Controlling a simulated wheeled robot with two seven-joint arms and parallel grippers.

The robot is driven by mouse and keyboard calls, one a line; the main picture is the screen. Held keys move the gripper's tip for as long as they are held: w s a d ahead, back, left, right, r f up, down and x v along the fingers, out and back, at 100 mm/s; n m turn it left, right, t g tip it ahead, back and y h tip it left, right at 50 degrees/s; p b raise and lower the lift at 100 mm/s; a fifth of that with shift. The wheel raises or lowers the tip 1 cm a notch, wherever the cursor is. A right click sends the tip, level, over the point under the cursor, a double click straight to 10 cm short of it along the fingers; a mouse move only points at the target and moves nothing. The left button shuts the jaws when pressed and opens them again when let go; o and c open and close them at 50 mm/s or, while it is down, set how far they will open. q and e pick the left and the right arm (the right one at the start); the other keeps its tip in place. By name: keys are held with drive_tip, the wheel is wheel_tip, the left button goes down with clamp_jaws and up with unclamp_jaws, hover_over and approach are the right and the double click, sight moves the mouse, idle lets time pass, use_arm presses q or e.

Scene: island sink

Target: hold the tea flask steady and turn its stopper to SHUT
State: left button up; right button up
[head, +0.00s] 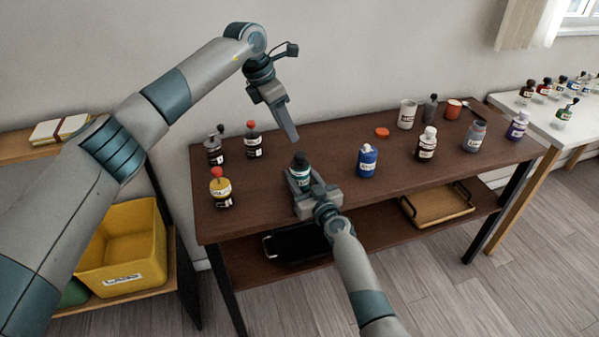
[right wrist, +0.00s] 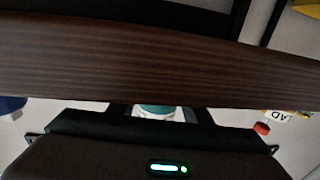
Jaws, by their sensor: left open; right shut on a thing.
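A small teal flask (head: 301,177) with a dark stopper (head: 300,159) and a pale label stands upright near the front of the brown table. I take it for the tea flask; its label and any SHUT mark are too small to read. My right gripper (head: 301,186) is shut around its body from the front. In the right wrist view, a teal and white part of the flask (right wrist: 156,111) shows between the fingers. My left gripper (head: 288,128) is open and empty, above and slightly left of the stopper, clear of it.
The brown table (head: 335,206) also bears a yellow bottle (head: 221,189) at left, dark bottles behind it, a blue bottle (head: 367,161) to the right and an orange lid (head: 382,132). More bottles and mugs stand at right. A yellow bin (head: 122,245) is at far left.

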sight(300, 154)
use_arm(q)
drive_tip(key=shift+s+d+r+n+t+y, duration=0.25)
drive_tip(key=shift+s+r+n+t, duration=0.15)
drive_tip(key=shift+n, duration=0.75)
drive_tip(key=shift+s+d+r+n+t+y, duration=0.15)
drive_tip(key=shift+s+r+n+t+y, duration=0.3)
drive_tip(key=shift+n, duration=0.75)
drive_tip(key=shift+s+d+r+n+t, duration=0.2)
drive_tip(key=shift+s+n, duration=0.35)
drive_tip(key=shift+n, duration=0.6)
drive_tip(key=shift+f, duration=0.1)
drive_tip(key=x, duration=1.2)
drive_tip(key=c, duration=1.1)
